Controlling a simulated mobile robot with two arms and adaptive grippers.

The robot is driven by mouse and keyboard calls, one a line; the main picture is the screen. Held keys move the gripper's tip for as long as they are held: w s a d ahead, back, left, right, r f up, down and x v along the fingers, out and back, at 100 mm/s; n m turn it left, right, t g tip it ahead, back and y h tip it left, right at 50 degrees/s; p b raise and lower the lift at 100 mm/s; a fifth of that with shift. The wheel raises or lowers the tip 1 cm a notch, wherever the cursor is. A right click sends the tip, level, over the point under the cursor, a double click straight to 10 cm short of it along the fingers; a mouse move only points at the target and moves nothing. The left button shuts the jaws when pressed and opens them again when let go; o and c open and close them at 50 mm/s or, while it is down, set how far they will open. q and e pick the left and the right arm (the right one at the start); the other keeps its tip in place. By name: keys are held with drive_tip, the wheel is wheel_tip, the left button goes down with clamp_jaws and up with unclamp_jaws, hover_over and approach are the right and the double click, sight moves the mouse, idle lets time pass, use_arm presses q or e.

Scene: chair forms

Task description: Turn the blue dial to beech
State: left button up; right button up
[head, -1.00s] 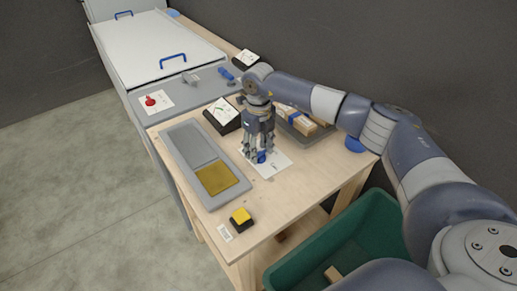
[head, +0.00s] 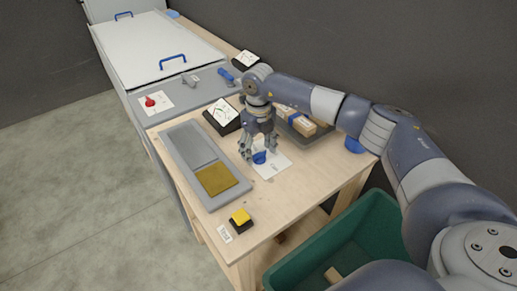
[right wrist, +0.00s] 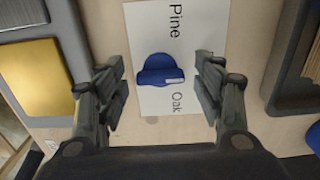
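The blue dial (head: 260,157) sits on a white label card (head: 272,166) on the wooden table. In the right wrist view the dial (right wrist: 159,71) lies between the fingers, apart from both. The card (right wrist: 150,20) reads "Pine" above the dial and "Oak" below right; no beech wording shows there. A pale mark on the dial's lower right edge lies close to "Oak". My right gripper (head: 259,154) is open over the dial, pointing down; its fingers (right wrist: 162,88) are spread to both sides. My left gripper is not in view.
A grey tray with a gold-brown panel (head: 215,179) lies left of the card. A yellow button (head: 240,217) is at the near edge. A grey tray with wooden blocks (head: 298,122) is at right. A green bin (head: 345,240) stands below the table. A red knob (head: 150,102) is further back.

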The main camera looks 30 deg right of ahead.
sight(259, 152)
wheel_tip(259, 152, up, 12)
idle(0.7)
idle(0.4)
